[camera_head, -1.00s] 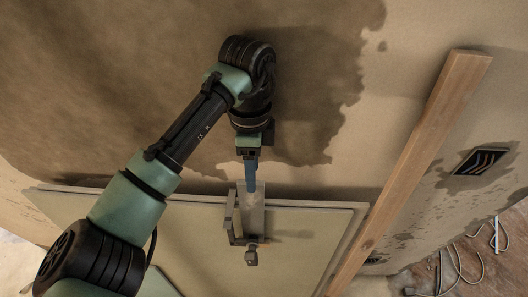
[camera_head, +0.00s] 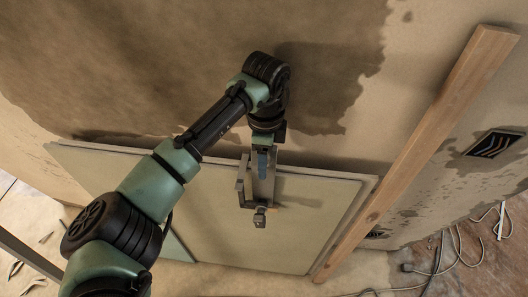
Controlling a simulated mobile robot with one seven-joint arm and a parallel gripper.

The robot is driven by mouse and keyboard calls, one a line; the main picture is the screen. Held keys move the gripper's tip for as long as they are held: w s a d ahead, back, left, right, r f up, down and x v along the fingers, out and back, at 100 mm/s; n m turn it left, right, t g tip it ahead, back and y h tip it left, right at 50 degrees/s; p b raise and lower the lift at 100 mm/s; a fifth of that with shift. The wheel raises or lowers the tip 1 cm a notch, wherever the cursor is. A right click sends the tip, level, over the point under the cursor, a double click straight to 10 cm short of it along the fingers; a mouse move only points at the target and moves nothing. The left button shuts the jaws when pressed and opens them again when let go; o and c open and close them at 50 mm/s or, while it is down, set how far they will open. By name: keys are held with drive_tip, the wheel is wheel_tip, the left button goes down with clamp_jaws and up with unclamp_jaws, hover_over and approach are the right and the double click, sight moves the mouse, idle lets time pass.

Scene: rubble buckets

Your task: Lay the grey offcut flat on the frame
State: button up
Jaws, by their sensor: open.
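A narrow grey flat piece (camera_head: 270,188), which looks like the grey offcut, shows lengthwise in front of the large pale panel. A thin grey bracket-like part runs along its left side, with a small dark knob (camera_head: 260,217) at its lower end. I cannot tell whether these are joined. My gripper (camera_head: 262,170) points down at the upper end of the grey piece, its blue fingers overlapping it in the picture. The gripper is open; whether the fingers touch the piece is unclear. I cannot clearly make out which thing is the frame.
The large pale panel (camera_head: 315,225) has its upper edge just behind my gripper. A long wooden beam (camera_head: 425,145) slants along its right side. Loose pale cables (camera_head: 455,260) lie at lower right. A dark plate with chevron marks (camera_head: 495,143) is at right.

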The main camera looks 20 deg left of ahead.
clamp_jaws()
drive_tip(key=shift+r, duration=0.1)
idle(0.6)
